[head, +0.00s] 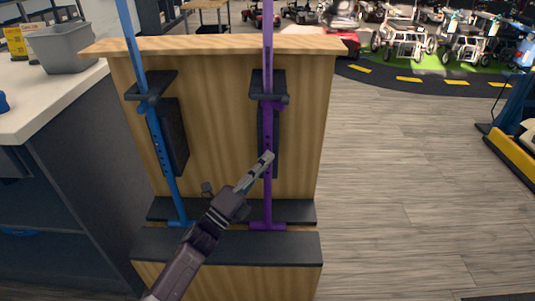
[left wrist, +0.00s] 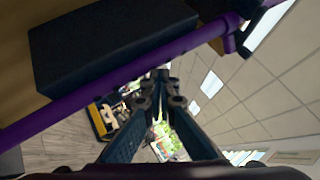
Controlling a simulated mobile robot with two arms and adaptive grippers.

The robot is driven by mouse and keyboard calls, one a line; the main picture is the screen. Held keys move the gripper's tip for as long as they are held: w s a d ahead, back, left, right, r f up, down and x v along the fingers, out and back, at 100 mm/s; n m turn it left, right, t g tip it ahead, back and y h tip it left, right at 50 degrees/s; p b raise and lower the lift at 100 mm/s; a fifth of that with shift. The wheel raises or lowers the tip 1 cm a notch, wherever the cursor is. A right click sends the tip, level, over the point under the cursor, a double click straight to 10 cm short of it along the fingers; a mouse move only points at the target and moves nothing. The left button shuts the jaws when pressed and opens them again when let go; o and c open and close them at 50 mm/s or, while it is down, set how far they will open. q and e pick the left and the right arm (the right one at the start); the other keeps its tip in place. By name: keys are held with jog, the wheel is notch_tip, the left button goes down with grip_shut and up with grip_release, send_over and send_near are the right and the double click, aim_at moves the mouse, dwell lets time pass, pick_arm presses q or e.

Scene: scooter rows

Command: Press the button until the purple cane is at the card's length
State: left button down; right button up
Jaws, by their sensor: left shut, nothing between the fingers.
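The purple cane (head: 268,192) stands upright on the right of a wooden stand, passing through a black bracket, with its foot on a dark ledge. A row of holes shows in its shaft. My left gripper (head: 267,157) is shut and empty, with its tips in front of the cane's shaft below the bracket; I cannot tell whether they touch. In the left wrist view the purple cane (left wrist: 88,92) runs diagonally beside the shut fingers (left wrist: 162,78), with a purple collar (left wrist: 229,42) at upper right. I cannot make out the button or a length card. My right gripper is out of view.
A blue cane (head: 158,137) leans in the left bracket (head: 151,88) of the wooden stand (head: 215,130). A counter (head: 60,100) with a grey bin (head: 62,48) stands at left. Open floor (head: 410,180) lies at right, with scooters (head: 400,35) behind.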

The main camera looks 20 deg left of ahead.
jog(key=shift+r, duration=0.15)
pick_arm(q)
jog(key=shift+w+a+r, duration=0.1)
jog(key=shift+w, duration=0.05)
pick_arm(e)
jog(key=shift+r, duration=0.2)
pick_arm(q)
jog(key=shift+r, duration=0.1)
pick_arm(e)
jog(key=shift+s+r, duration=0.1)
pick_arm(q)
jog(key=shift+s+d+p, duration=0.2)
jog(key=shift+s+p, duration=0.15)
jog(key=shift+s, duration=0.6)
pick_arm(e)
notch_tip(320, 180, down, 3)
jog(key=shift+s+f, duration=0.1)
